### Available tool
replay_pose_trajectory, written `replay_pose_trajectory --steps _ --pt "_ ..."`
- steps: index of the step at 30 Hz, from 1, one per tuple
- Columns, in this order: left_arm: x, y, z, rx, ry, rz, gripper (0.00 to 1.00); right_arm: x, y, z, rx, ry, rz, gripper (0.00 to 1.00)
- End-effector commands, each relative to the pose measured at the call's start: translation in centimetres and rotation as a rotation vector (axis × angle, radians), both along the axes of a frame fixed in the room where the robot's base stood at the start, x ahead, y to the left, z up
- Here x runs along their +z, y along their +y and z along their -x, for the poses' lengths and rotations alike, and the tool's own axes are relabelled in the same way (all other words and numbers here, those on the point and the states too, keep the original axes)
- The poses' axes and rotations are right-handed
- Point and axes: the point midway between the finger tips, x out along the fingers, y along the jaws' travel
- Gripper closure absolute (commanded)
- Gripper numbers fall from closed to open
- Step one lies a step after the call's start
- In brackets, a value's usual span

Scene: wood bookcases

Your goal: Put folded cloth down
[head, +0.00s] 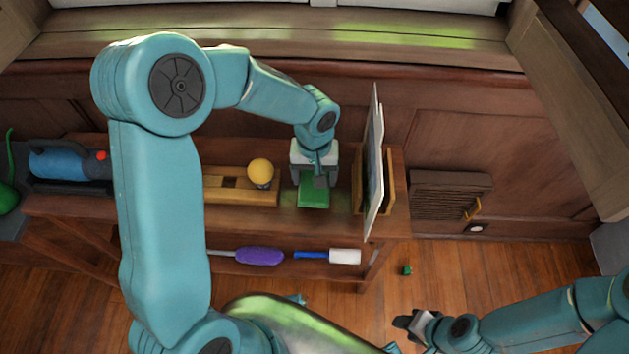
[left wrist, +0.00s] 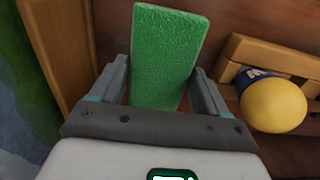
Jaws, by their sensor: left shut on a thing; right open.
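The folded cloth (head: 313,194) is a green textured block at the shelf top. It also shows in the left wrist view (left wrist: 162,55), standing out between the two fingers. My left gripper (head: 316,180) points down from above and is shut on the cloth; its fingers also show in the left wrist view (left wrist: 161,90). I cannot tell whether the underside of the cloth touches the shelf top (head: 335,217). My right gripper (head: 402,323) is low at the right, over the floor, open and away from the cloth.
A wooden rack (head: 225,188) with a yellow ball-topped item (head: 260,171) stands left of the cloth. An upright panel (head: 374,165) in a wooden stand is close on its right. A purple duster (head: 258,256) and a white roller (head: 344,256) lie on the lower shelf. A blue cylinder (head: 65,164) lies far left.

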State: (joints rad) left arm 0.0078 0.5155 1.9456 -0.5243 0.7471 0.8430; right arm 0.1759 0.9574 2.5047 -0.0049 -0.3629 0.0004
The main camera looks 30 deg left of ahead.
Motion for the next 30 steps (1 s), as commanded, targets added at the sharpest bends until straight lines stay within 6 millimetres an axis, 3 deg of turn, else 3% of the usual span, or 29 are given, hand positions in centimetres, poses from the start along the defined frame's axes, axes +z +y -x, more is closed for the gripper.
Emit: replay_pose_trajectory --steps 5,16,17,18,19,26,30 --pt "-2.8 0.0 0.0 -0.001 0.002 0.0 0.49 -0.5 0.0 0.0 0.0 0.0 0.0 0.57" --pt "-3.3 0.0 0.0 0.0 0.0 0.0 0.49 -1.0 0.0 0.0 0.0 0.0 0.0 0.57" --pt "-3.1 0.0 0.0 0.0 0.0 0.0 0.18 -0.8 0.0 0.0 0.0 0.0 0.0 0.57" --pt "-3.1 0.0 0.0 0.0 0.0 0.0 0.05 -0.8 0.0 0.0 0.0 0.0 0.0 0.57" --pt "-3.1 0.0 0.0 0.0 0.0 0.0 0.0 -0.8 0.0 0.0 0.0 0.0 0.0 0.57" --pt "-2.9 0.0 0.0 0.0 0.0 -0.001 0.0 -0.6 0.0 0.0 0.0 0.0 0.0 0.57" --pt "-1.4 0.0 -0.1 0.001 -0.004 -0.002 0.0 -0.1 0.0 0.0 0.0 0.0 0.0 0.57"
